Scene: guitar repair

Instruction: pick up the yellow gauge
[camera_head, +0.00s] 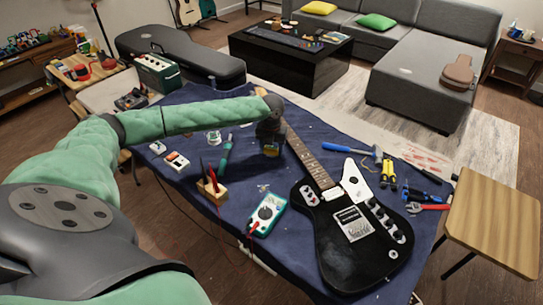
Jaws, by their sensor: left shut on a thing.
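My left arm reaches in from the left across the table. My left gripper (271,138) points down over the blue cloth, just left of the guitar neck. It is shut on the yellow gauge (271,151), a small yellow piece showing at the fingertips. The fingers and the arm's end hide most of the gauge. I cannot tell whether it touches the cloth. My right gripper is not in view.
The black electric guitar (352,240) lies right of the gripper. A multimeter (266,213), a wooden block (212,191) with red tools and a green-handled tool (225,156) lie nearby.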

